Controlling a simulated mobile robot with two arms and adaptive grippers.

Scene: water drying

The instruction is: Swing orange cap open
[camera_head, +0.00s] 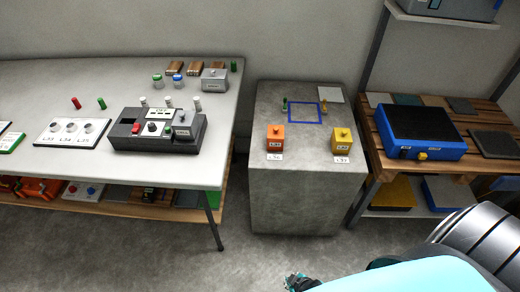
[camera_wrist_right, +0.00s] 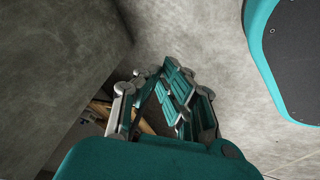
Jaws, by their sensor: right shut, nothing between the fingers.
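The orange cap (camera_head: 275,139) is a small box shape with a knob on top and a dark label on its front. It sits upright at the front left of the concrete block's top (camera_head: 300,160), with a white tag in front of it. It looks closed; its hinge cannot be made out. My right gripper (camera_wrist_right: 172,78) is shut and empty in the right wrist view. In the head view only a teal bit of it (camera_head: 298,282) shows at the bottom edge, well in front of the block and apart from the cap. My left gripper is not in view.
A yellow cap (camera_head: 342,140) stands right of the orange one. Behind them are a blue square outline (camera_head: 306,113) and small green and yellow pieces. A white table (camera_head: 60,85) with devices stands left, a wooden shelf (camera_head: 372,150) with a blue box right. Open floor lies in front.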

